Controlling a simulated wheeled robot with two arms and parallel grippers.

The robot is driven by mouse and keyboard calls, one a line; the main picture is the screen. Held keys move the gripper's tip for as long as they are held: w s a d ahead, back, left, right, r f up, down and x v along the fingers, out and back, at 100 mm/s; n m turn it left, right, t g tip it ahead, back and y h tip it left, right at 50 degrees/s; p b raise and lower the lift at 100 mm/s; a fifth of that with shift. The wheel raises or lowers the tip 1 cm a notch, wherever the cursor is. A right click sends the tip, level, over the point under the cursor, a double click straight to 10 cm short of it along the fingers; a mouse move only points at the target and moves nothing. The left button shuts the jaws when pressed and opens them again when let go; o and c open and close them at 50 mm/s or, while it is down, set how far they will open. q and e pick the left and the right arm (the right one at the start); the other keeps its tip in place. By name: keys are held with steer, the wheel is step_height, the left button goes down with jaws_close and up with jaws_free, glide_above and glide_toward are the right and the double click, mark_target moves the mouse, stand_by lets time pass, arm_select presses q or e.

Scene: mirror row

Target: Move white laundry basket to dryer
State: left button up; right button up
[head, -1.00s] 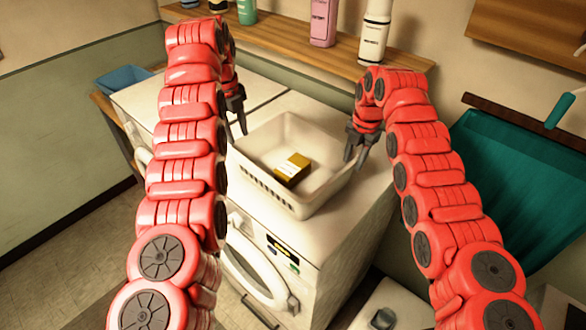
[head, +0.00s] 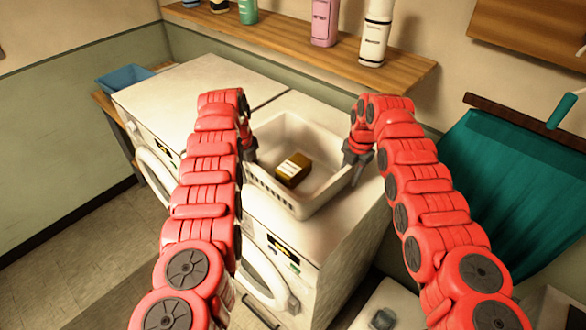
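The white laundry basket (head: 316,196) stands upright on top of the right-hand of two white front-loading machines (head: 338,232). A small yellow-brown box (head: 292,170) lies inside it. My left gripper (head: 250,156) is at the basket's left wall, partly hidden by my own arm, so its finger gap does not show. My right gripper (head: 356,168) is at the basket's right wall, its dark fingers pointing down at the rim. I cannot tell whether either gripper is closed on a wall. Nothing labels either machine as the dryer.
The left machine's top (head: 190,95) is clear. A wooden shelf (head: 290,48) with several bottles runs along the wall behind. A blue bin (head: 124,78) sits at the far left, and a teal cloth (head: 505,185) hangs at the right.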

arm_select(q)
steer(key=shift+f, duration=0.1)
steer(key=shift+c, duration=0.2)
arm_select(e)
steer(key=shift+c, duration=0.2)
arm_select(q)
jaws_close()
arm_select(e)
jaws_close()
arm_select(q)
steer(key=shift+a, duration=0.1)
arm_select(e)
steer(key=shift+d, duration=0.1)
stand_by(0.6)
